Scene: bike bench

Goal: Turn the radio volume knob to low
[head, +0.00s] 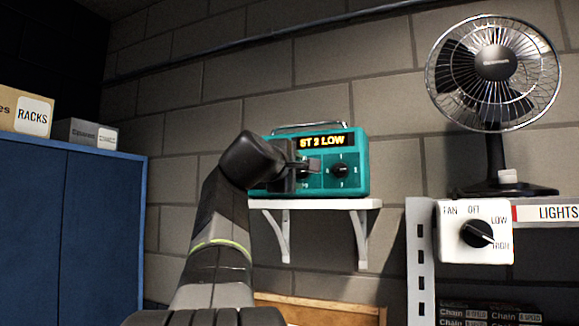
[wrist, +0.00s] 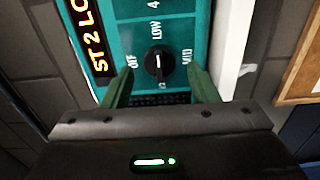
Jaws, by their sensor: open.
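The teal radio (head: 358,168) stands on a white wall shelf, and its display (head: 322,141) reads "ST 2 LOW". The black volume knob (wrist: 158,67) shows in the wrist view with OFF, LOW and MID marked around it. Its white pointer line faces the LOW mark. My gripper (wrist: 161,86) is open, with one green finger on each side of the knob and a visible gap to it.
A second radio knob (head: 338,170) is to the right of my gripper. The white shelf (head: 340,204) is under the radio. A fan (head: 494,75) stands at the right above a fan switch (head: 478,233). A blue cabinet (head: 70,220) is at the left.

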